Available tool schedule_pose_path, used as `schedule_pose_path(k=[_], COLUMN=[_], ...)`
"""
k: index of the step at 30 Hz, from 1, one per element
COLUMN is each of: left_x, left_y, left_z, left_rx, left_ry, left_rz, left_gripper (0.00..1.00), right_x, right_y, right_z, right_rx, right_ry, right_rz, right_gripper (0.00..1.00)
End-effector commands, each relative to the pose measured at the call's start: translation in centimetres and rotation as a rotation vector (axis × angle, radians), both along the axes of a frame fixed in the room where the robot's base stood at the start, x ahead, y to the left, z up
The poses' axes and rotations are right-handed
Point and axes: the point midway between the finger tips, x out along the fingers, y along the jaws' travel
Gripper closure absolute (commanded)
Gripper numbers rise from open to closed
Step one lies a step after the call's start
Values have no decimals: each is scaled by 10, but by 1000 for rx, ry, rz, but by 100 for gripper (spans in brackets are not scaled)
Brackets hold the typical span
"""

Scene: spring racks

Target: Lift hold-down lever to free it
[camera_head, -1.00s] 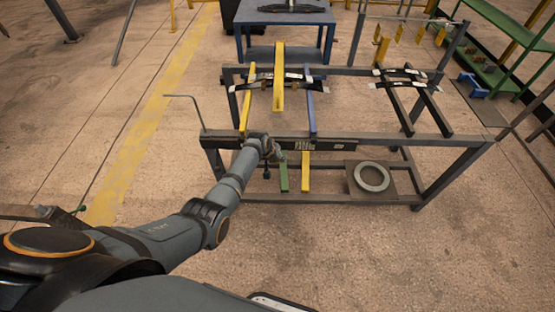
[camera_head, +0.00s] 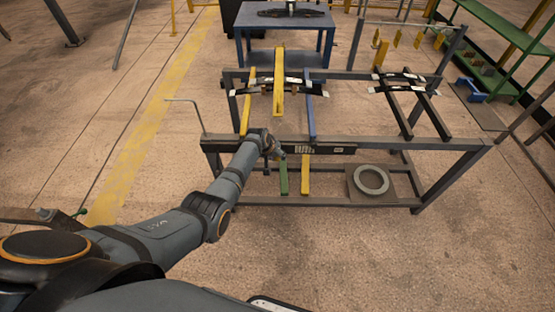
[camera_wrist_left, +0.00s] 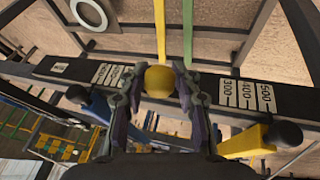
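The yellow hold-down lever (camera_head: 279,85) stands over the middle of the rack, across a dark leaf spring (camera_head: 300,86). My left gripper (camera_head: 283,155) is at the rack's front rail, below the lever's near end. In the left wrist view its two fingers (camera_wrist_left: 162,88) stand apart on either side of a rounded yellow end (camera_wrist_left: 160,80). This looks like the lever's end, with small gaps beside it, though contact is hard to tell. The lever's rest is hidden in that view. My right gripper is not in view.
A yellow bar (camera_head: 247,105) and a blue bar (camera_head: 311,112) flank the lever. The front rail (camera_head: 400,148) carries a number scale (camera_wrist_left: 262,97). A grey ring (camera_head: 371,180) lies on the lower shelf. A bent rod (camera_head: 186,100) stands at the rack's left. Floor in front is clear.

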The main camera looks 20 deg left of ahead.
Motion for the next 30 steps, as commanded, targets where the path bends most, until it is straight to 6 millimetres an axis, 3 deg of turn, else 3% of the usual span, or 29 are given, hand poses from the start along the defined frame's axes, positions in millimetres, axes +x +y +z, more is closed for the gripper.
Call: schedule_pose_path(k=[3, 16, 20, 30], left_x=[-2, -8, -16, -45], left_y=[-1, 0, 4, 16], left_z=[-2, 2, 19, 83], left_rx=[-1, -2, -1, 0], left_ry=[6, 11, 10, 8], left_rz=[0, -1, -1, 0], left_gripper=[50, 50, 50, 50], right_x=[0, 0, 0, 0], right_y=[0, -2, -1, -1], right_z=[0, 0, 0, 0], right_rx=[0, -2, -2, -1], right_ry=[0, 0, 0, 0], right_rz=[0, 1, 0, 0], right_gripper=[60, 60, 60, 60])
